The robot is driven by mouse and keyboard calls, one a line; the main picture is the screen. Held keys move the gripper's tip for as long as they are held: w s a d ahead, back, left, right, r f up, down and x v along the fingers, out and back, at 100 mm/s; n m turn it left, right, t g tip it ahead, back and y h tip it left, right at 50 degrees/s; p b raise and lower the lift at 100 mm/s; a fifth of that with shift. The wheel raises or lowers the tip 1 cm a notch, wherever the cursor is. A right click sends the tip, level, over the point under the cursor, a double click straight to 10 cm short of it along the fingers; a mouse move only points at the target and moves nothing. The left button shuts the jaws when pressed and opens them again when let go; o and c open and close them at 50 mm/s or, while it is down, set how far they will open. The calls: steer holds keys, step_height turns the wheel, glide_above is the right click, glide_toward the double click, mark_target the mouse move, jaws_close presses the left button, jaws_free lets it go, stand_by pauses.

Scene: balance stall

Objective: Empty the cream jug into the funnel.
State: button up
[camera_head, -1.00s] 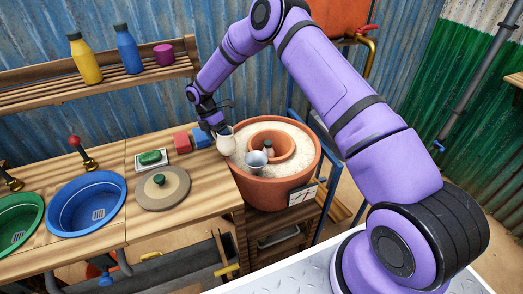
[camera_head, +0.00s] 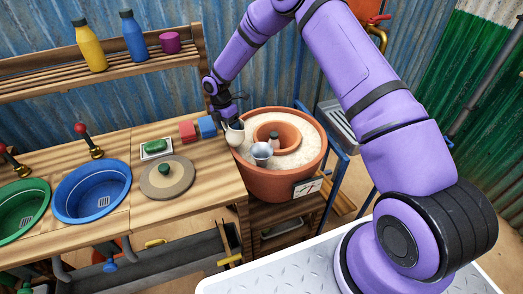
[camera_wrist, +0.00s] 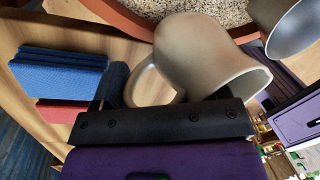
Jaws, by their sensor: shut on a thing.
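The cream jug (camera_head: 235,135) is held just above the left rim of the large terracotta pot and looks roughly upright in the head view. My gripper (camera_head: 229,117) is shut on it at its handle side. In the wrist view the jug (camera_wrist: 195,55) shows its handle beside the black finger of my gripper (camera_wrist: 165,120). Its mouth points toward the lower right of that picture, and its contents are hidden. The grey metal funnel (camera_head: 262,150) stands to the right of the jug and nearer the camera, apart from it. Part of the funnel (camera_wrist: 290,28) shows in the wrist view.
The terracotta pot (camera_head: 273,183) holds pale sand and an inner pot with a small bottle (camera_head: 274,139). A red block (camera_head: 187,131) and blue block (camera_head: 207,126) lie left of the jug on the wooden counter (camera_head: 210,180). A blue basin (camera_head: 92,192) is farther left.

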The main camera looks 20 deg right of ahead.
steer(key=s+t, duration=0.1)
steer(key=s+d+r+t+y, duration=0.1)
steer(key=t, duration=0.1)
steer(key=shift+s+d+r+y, duration=0.1)
steer(key=shift+r+y, duration=0.1)
steer(key=shift+y, duration=0.1)
steer(key=shift+s+d+r+t+y, duration=0.4)
steer(key=shift+s+r+t+y, duration=0.15)
steer(key=shift+s+t, duration=0.2)
steer(key=shift+s+d+r+t+y+b, duration=0.1)
steer(key=shift+s+r+t+y+b, duration=0.15)
steer(key=shift+r+t, duration=0.2)
steer(key=shift+s+d+r+t+y+b, duration=0.1)
steer(key=shift+r+t+y, duration=0.15)
steer(key=shift+t, duration=0.25)
steer(key=shift+s+d+t+y, duration=0.2)
steer(key=shift+t+y, duration=0.15)
steer(key=shift+t, duration=0.45)
steer(key=shift+s+d+r+t+y+b, duration=0.2)
steer(key=shift+r+t+y+b, duration=0.3)
steer(key=shift+r+t+b, duration=0.35)
steer(key=shift+s+d+r+t+y+b, duration=0.15)
steer(key=shift+s+r+t+y+b, duration=0.2)
steer(key=shift+t+b, duration=0.45)
steer(key=shift+s+d+r+t+y+b, duration=0.2)
steer(key=shift+s+d+t+y+b, duration=0.1)
steer(key=shift+s+b, duration=0.2)
steer(key=shift+s+d+r+t+y+b, duration=0.15)
steer(key=shift+s+d+r+t+b, duration=0.15)
steer(key=shift+s, duration=0.2)
